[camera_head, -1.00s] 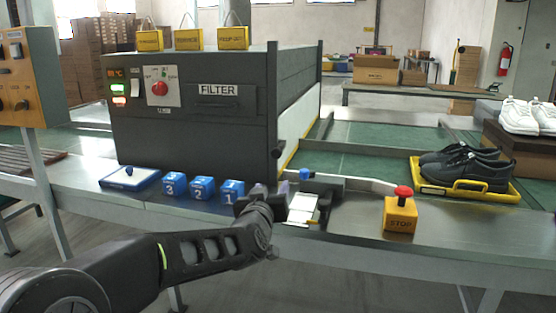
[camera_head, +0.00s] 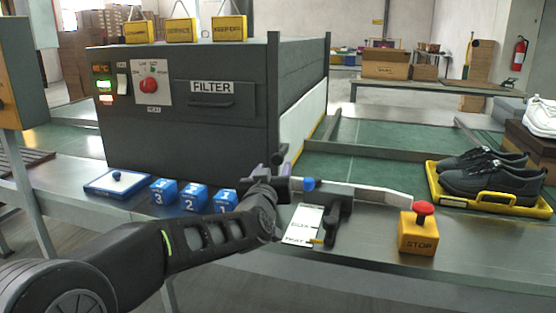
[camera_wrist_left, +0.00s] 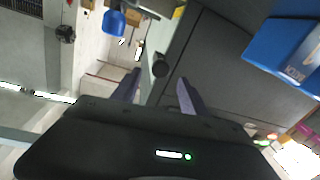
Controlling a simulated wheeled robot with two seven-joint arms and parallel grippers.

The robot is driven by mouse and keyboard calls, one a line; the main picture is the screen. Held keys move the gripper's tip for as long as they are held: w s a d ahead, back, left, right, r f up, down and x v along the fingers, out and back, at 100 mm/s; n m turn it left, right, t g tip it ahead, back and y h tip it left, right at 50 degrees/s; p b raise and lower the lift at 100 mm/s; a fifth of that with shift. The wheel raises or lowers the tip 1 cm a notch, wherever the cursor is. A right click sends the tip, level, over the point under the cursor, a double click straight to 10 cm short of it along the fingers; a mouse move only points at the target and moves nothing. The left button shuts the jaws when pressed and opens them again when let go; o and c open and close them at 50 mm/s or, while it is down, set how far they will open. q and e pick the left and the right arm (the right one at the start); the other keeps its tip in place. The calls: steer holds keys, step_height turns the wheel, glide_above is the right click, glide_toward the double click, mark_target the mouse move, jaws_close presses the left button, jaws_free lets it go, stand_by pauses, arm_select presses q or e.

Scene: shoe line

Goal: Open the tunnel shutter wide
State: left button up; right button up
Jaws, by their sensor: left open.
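The tunnel (camera_head: 190,130) is a dark grey box labelled FILTER. A pale panel with a yellow edge (camera_head: 304,125) covers its right side and looks like the shutter; it appears down. My left gripper (camera_head: 283,160) is open at the tunnel's lower front right corner. In the left wrist view, a dark round knob (camera_wrist_left: 160,65) lies just beyond and between the fingertips of the left gripper (camera_wrist_left: 157,90), with no visible grip on it. In the head view the gripper largely hides this knob. My right gripper is not in view.
Blue numbered blocks (camera_head: 193,198) and a blue-rimmed tray (camera_head: 118,182) stand along the front ledge. A blue-knobbed lever (camera_head: 309,184) and white card (camera_head: 301,226) are close to the gripper. A STOP button (camera_head: 417,232) and black shoes in a yellow tray (camera_head: 445,195) are at right.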

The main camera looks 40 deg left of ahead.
mark_target(277, 161)
arm_select(q)
steer(key=x, duration=0.7)
steer(key=shift+w, duration=0.2)
jaws_close()
stand_by(0.4)
stand_by(0.8)
